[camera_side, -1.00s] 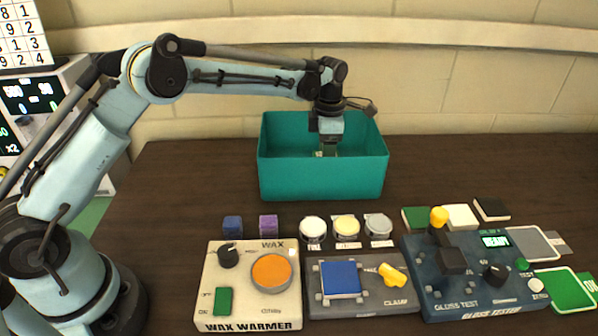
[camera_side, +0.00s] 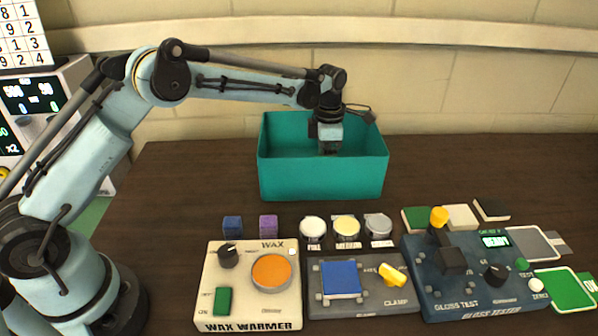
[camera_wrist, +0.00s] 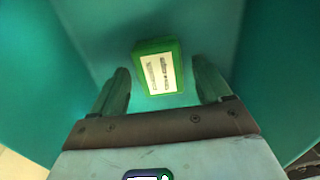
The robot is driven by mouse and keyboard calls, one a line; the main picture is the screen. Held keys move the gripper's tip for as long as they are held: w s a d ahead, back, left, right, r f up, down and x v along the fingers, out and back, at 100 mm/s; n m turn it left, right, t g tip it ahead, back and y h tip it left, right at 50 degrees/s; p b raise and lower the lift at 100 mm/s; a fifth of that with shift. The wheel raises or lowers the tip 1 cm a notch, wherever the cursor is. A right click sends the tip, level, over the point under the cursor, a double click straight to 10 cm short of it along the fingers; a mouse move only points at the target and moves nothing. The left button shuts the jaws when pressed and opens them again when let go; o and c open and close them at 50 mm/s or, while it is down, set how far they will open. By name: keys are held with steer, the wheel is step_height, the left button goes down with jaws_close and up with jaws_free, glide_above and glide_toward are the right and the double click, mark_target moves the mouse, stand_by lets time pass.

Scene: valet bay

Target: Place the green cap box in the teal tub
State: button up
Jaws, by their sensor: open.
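The teal tub (camera_side: 322,178) stands on the table near the wall. My gripper (camera_side: 328,150) points down inside its opening, with the fingertips partly hidden by the tub. In the wrist view my gripper (camera_wrist: 163,88) is open, its two fingers well apart. The green cap box (camera_wrist: 158,68), with a white printed label, lies in the tub just past and between the fingertips, apart from both. The box is hidden behind the tub's front wall in the side view.
In front stand the wax warmer (camera_side: 249,285), the clamp unit (camera_side: 362,287) and the gloss tester (camera_side: 480,275). A blue block (camera_side: 232,226), a purple block (camera_side: 268,225) and several round pots are behind them. Bare table lies left and right of the tub.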

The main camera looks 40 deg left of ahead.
steer(key=s+a+r+m+t, duration=0.1)
steer(key=s+r+m, duration=0.15)
steer(key=r, duration=0.55)
steer(key=s+r+m+t, duration=0.15)
steer(key=r+m, duration=0.25)
steer(key=r, duration=0.5)
steer(key=s+a+f+m+t, duration=0.1)
steer(key=s+f+m+t, duration=0.1)
steer(key=s+m, duration=0.8)
steer(key=s+a+f+m+t, duration=0.1)
steer(key=s+f+m+t, duration=0.1)
steer(key=s+m, duration=0.8)
steer(key=shift+s+a+f+t, duration=0.2)
steer(key=shift+s+f+t, duration=0.15)
steer(key=shift+s+f, duration=0.25)
steer(key=shift+r+m, duration=0.1)
steer(key=shift+m, duration=0.15)
